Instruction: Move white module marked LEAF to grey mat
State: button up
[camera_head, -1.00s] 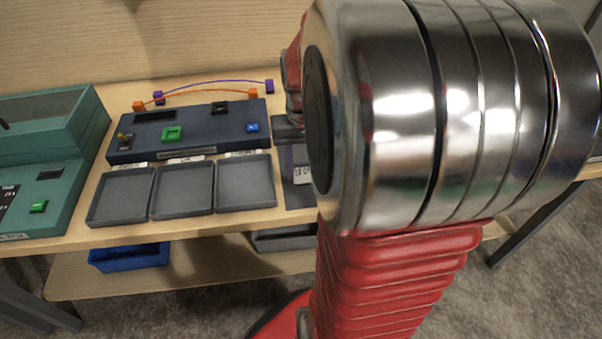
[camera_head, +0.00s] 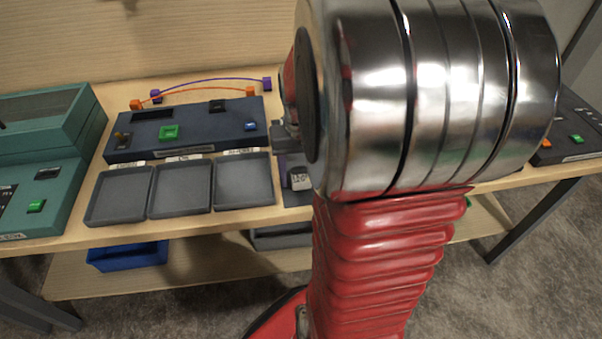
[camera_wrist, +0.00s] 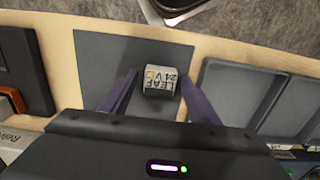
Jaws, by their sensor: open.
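The white module marked LEAF 24 V (camera_wrist: 159,81) lies on the dark grey mat (camera_wrist: 100,60) in the wrist view. In the head view the module (camera_head: 300,178) shows just left of my arm, on the mat (camera_head: 292,199), which my arm partly hides. My gripper (camera_wrist: 160,76) is open, with one purple finger on each side of the module. I cannot tell whether either finger touches it. In the head view my gripper (camera_head: 284,150) is mostly hidden behind the arm.
Several grey trays (camera_head: 181,204) stand left of the mat. Behind them is a dark blue console (camera_head: 190,128) with coloured modules and arching cables. A teal console (camera_head: 40,170) stands at far left, another dark console (camera_head: 570,125) at right. The table's front edge is close to the mat.

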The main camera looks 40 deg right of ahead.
aim_at(301, 176)
jog(key=shift+r, duration=0.1)
notch_tip(301, 176, up, 12)
dwell(0.7)
jog(key=shift+a, duration=0.1)
dwell(0.4)
jog(key=s+a+n+t, duration=0.2)
jog(key=a+n, duration=0.1)
jog(key=a, duration=0.8)
jog(key=s+a+n+t, duration=0.2)
jog(key=a+n+t, duration=0.1)
jog(key=a, duration=0.8)
jog(key=shift+r+n+t, duration=0.3)
jog(key=shift+r+n, duration=0.1)
